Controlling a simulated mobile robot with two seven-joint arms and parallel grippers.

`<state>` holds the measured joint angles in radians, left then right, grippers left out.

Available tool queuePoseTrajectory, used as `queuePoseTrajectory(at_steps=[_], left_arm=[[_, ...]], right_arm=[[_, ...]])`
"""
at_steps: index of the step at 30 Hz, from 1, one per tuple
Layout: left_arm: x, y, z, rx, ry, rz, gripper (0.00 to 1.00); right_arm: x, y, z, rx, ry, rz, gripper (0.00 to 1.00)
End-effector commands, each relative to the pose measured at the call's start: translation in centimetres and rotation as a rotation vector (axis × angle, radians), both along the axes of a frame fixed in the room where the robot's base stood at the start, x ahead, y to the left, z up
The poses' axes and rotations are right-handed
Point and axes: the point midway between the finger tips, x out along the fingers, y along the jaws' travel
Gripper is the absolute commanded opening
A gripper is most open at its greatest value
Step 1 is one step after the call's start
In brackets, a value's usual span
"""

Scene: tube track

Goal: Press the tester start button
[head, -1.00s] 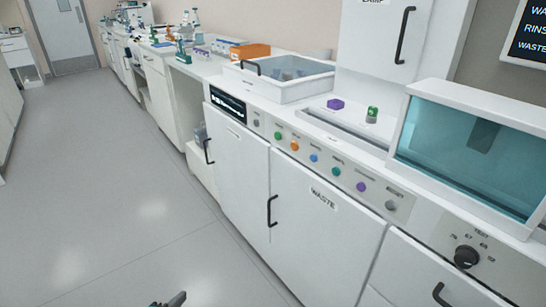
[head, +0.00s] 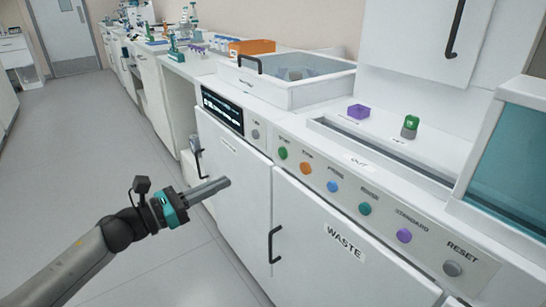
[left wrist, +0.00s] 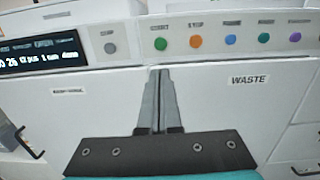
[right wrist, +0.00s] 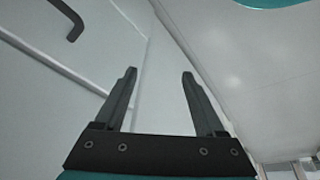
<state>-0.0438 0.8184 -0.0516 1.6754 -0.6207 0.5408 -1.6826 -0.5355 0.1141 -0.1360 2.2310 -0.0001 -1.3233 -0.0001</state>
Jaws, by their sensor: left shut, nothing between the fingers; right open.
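The button panel (head: 385,215) is a grey strip on the front of the white bench. Its green button (head: 283,153) is at the left end, next to an orange button (head: 306,168). The small labels are blurred. The green button also shows in the left wrist view (left wrist: 160,43). My left gripper (head: 226,182) is shut and empty, in front of the white doors, below and left of the green button. In the left wrist view its fingertips (left wrist: 158,72) point up toward the panel, apart from the button. My right gripper (right wrist: 160,72) is open and empty by a white cabinet front.
A display (head: 223,108) and a grey button (head: 255,134) sit left of the panel. Blue, teal, purple and grey RESET (head: 453,268) buttons run right. Door handles (head: 271,243) stick out below. A basin (head: 290,80) stands above. The floor (head: 60,160) at left is clear.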

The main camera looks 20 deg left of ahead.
Motion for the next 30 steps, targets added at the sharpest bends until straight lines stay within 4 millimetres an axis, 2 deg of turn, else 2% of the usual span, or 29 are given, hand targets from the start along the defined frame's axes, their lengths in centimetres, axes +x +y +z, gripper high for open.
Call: queuePoseTrajectory(at_steps=[14, 30], left_arm=[[0.2, -0.3, 0.2, 0.009, -0.010, -0.004, 0.00], [5.2, -4.0, 0.6, 0.006, -0.011, -0.004, 0.00]], right_arm=[[0.0, 0.0, 0.2, 0.001, -0.003, -0.001, 0.72], [0.0, 0.0, 2.0, 0.005, -0.028, -0.002, 0.72]])
